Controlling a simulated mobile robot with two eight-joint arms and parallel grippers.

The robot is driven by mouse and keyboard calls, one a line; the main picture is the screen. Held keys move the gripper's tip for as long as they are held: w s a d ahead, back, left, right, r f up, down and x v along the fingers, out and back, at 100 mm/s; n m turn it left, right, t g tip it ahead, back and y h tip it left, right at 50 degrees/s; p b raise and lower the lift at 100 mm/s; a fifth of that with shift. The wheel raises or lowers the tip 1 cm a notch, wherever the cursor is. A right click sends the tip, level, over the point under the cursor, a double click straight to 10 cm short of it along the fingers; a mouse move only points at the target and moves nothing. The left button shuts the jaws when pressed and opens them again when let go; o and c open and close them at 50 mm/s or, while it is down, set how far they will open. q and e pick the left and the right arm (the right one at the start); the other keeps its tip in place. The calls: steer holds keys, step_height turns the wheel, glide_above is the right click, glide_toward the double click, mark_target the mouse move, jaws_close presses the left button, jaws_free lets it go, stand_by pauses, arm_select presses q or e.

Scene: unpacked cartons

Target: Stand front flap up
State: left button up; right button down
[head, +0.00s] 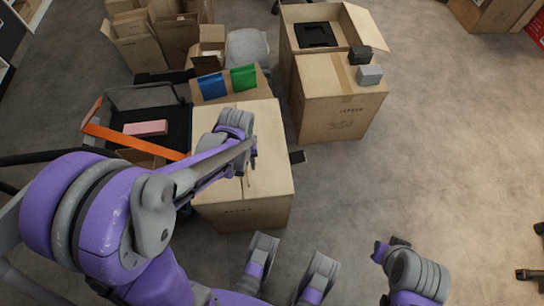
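A brown cardboard carton (270,185) stands in the middle of the head view. Its top looks closed, with two panels lying flat and a seam running front to back. I cannot tell which panel is the front flap; none stands up along the near edge. My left arm reaches in from the left over the carton. My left gripper (248,172) is above or at the carton top near the seam, mostly hidden by the wrist, so its opening and contact are unclear. My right gripper (384,251) is low at the right, away from the carton; its fingers are unclear.
Blue (213,86) and green (244,77) packets are behind the carton. A taller carton (333,105) stands to the right, with a grey block (369,75) and a dark block (360,54) on top. A cart with an orange bar (130,141) is left.

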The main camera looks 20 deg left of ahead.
arm_select(q)
steer(key=shift+d+f+b, duration=0.1)
steer(key=shift+f+b, duration=0.3)
steer(key=shift+f, duration=0.1)
steer(key=shift+f+b, duration=2.2)
steer(key=shift+f, duration=0.5)
jaws_close()
